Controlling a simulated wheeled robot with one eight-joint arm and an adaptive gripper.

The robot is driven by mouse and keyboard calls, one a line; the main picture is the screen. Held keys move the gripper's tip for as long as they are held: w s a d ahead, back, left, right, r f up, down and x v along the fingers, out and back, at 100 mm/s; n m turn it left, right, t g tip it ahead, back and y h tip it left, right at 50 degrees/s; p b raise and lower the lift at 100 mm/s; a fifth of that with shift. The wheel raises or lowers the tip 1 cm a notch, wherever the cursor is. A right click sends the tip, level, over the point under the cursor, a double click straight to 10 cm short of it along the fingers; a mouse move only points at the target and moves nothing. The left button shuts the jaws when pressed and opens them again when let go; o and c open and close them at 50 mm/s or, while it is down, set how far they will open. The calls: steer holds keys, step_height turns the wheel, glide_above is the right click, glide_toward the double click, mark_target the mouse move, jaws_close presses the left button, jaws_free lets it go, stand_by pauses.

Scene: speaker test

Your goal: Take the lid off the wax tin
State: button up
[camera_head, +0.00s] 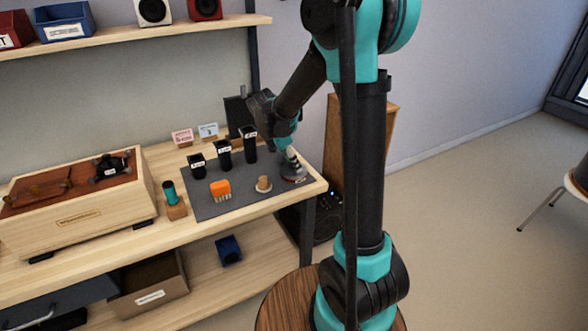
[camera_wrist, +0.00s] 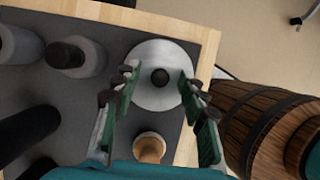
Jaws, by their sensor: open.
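The wax tin shows in the wrist view as a round silver disc, its lid (camera_wrist: 158,95), with a dark knob (camera_wrist: 160,77) in the middle. It sits on the grey mat near the table's corner. In the head view the tin (camera_head: 294,178) is small and partly hidden under my gripper (camera_head: 289,155). My gripper also shows in the wrist view (camera_wrist: 157,80); its two green-backed fingers are spread apart, one on each side of the knob, over the lid. Nothing is between them but the knob, and I see no contact with it. The tin's body below the lid is hard to make out.
A cork-coloured piece (camera_head: 264,184) stands close beside the tin. An orange brush (camera_head: 220,189), dark labelled cylinders (camera_head: 223,155) and a teal-topped bottle (camera_head: 170,192) share the table. A wooden box turntable (camera_head: 75,210) is at left. The table's right edge (camera_head: 318,186) is near the tin.

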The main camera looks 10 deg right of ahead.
jaws_close()
steer(key=shift+r, duration=0.15)
stand_by(0.4)
